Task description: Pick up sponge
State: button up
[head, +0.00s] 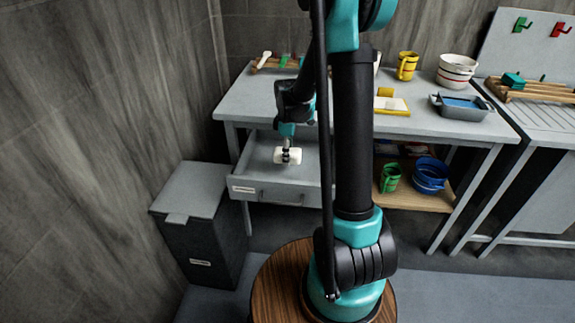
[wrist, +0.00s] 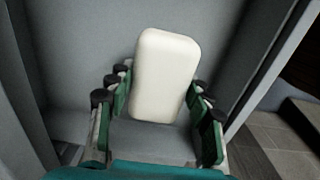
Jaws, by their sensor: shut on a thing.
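The sponge is a white, rounded block (wrist: 165,75), seen close up in the wrist view between the two fingers of my gripper (wrist: 160,105). My gripper is shut on it, with a finger at each long side. In the head view the white sponge (head: 281,156) is at the tip of my gripper (head: 288,150), over the open drawer (head: 262,178) of the grey table. I cannot tell whether the sponge touches the drawer floor or hangs just above it.
The grey table (head: 270,95) holds a rack, yellow cup (head: 406,65), bowls (head: 457,68) and a grey tray (head: 461,112). A dark bin (head: 193,220) stands left of the drawer. Green (head: 390,177) and blue containers (head: 430,176) sit on the lower shelf.

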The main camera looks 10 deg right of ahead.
notch_tip(320, 180, up, 13)
jog(key=shift+f, duration=0.2)
jog(key=shift+o, duration=1.1)
jog(key=c, duration=0.3)
jog(key=shift+c, duration=0.2)
